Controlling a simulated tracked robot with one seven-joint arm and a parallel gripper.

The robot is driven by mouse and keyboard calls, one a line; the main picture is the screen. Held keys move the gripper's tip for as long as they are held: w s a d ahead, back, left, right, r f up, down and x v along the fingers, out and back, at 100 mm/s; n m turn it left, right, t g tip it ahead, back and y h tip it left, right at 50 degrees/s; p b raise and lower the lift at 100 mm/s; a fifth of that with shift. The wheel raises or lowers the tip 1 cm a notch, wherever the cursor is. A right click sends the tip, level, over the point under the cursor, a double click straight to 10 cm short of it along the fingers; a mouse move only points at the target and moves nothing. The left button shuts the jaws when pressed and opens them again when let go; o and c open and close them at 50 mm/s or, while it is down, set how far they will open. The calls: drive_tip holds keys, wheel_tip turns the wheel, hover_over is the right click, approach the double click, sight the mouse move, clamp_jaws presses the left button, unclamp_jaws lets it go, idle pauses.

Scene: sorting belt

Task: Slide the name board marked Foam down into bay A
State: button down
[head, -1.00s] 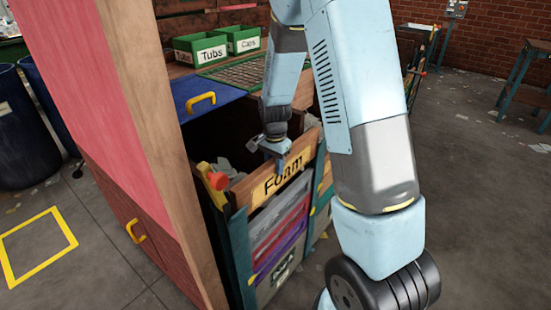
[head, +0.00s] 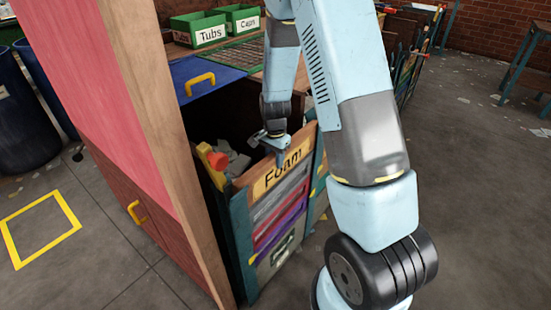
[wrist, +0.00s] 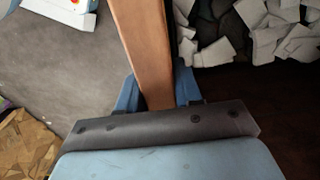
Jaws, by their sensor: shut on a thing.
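The wooden name board with the yellow Foam plate (head: 283,168) spans the front of a bay in the head view. It lies between the bay's teal side posts, just above grey, red and purple slats (head: 280,208). My gripper (head: 281,157) is shut on the board's top edge near its middle. In the wrist view the board (wrist: 140,40) is a brown strip running between my two blue fingers (wrist: 157,90). A pale panel with a small mark (head: 283,248) sits below the slats; I cannot read it. The board's lower edge fit is unclear.
A yellow clamp with a red knob (head: 213,159) stands at the bay's left post. Pale scraps (head: 233,160) lie inside the bay. A pink-and-wood cabinet (head: 110,120) stands close on the left. A blue lid with a yellow handle (head: 200,83) lies behind.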

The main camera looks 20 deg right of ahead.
drive_tip(key=shift+f, duration=0.15)
drive_tip(key=shift+f, duration=0.4)
drive_tip(key=shift+f, duration=0.1)
drive_tip(key=c, duration=0.7)
unclamp_jaws()
wheel_tip(320, 180, up, 13)
drive_tip(key=shift+r, duration=0.35)
